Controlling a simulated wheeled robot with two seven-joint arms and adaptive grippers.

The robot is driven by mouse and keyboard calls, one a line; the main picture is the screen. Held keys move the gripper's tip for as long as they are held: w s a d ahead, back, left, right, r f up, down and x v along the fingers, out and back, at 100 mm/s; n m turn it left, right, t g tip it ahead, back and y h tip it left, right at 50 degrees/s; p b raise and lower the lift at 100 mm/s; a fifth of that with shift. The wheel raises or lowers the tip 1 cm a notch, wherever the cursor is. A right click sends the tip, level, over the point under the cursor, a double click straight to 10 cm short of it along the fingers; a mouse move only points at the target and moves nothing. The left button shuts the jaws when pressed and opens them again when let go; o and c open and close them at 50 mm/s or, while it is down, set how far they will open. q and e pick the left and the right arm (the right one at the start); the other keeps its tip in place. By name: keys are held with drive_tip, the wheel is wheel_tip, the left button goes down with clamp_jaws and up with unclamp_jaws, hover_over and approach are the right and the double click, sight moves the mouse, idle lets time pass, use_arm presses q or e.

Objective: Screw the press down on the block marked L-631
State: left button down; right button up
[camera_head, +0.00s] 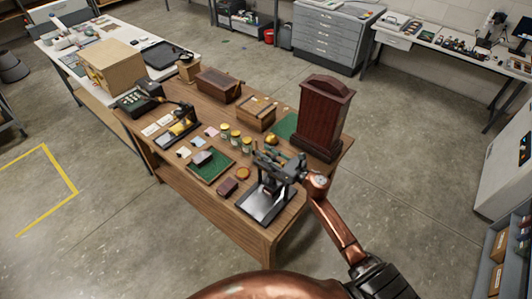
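A small press (254,207) with a pale, shiny base plate stands at the near right end of the brown wooden table. My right gripper (267,160) is at the top of the press and hides much of its upper part. I cannot tell whether its fingers are closed on the press. A dark red block (227,187) lies on the table just left of the press. The marking L-631 cannot be read on either block, and what is under the press is hidden. My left gripper is not in view.
Several small jars (235,137), a small orange round item (243,173) and wooden boxes (257,113) stand nearby. The floor around the table (285,228) is mostly clear.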

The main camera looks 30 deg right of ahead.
clamp_jaws()
drive_tip(key=shift+h, duration=0.3)
